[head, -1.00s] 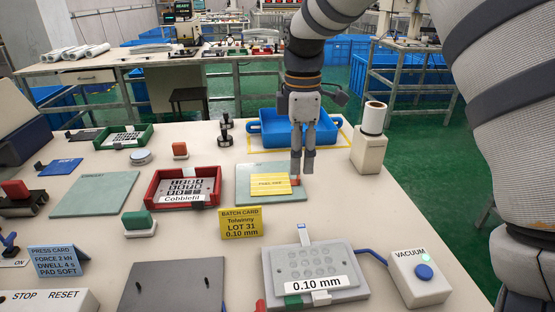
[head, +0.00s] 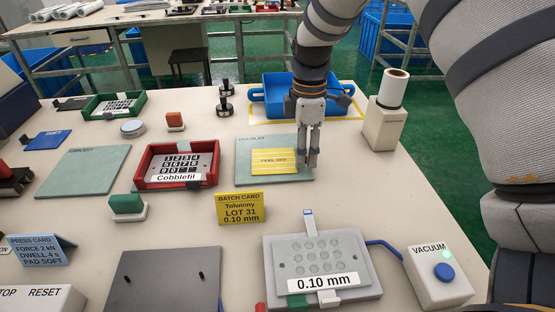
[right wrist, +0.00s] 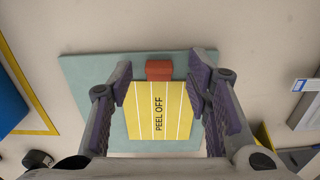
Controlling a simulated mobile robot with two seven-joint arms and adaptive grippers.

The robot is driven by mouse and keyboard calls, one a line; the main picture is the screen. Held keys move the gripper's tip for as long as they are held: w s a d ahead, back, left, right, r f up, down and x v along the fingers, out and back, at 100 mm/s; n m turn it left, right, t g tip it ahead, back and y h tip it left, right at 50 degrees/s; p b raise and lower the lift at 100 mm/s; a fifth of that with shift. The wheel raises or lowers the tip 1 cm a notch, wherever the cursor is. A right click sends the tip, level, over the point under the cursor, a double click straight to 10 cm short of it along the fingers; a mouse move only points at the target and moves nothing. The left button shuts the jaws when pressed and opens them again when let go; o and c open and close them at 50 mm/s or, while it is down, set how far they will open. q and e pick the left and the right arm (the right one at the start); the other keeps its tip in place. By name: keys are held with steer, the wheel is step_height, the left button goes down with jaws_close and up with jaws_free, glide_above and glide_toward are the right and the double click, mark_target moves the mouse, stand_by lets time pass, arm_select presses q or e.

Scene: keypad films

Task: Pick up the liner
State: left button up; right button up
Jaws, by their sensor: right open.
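The liner (head: 275,161) is a yellow sheet marked PEEL OFF, lying flat on the teal overlay mat (head: 245,178). In the right wrist view the liner (right wrist: 175,112) shows pale stripes, and a red tab (right wrist: 159,70) sits at its edge. My right gripper (head: 309,163) points down at the liner's right end. In the right wrist view its fingers (right wrist: 162,78) are apart on either side of the red tab, with nothing held. In the head view the tab is hidden behind the fingers. I cannot tell their exact height above the mat. My left gripper is not in view.
A blue tray (head: 268,92) stands behind the mat, and a white roll on a stand (head: 384,128) stands to the right. The red Cobblefit frame (head: 213,178) is left, the yellow batch card (head: 241,208) in front. The table right of the mat is clear.

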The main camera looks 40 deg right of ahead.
steer(key=shift+f, duration=0.3)
steer(key=shift+r, duration=0.1)
steer(key=c, duration=0.8)
steer(key=shift+r, duration=0.1)
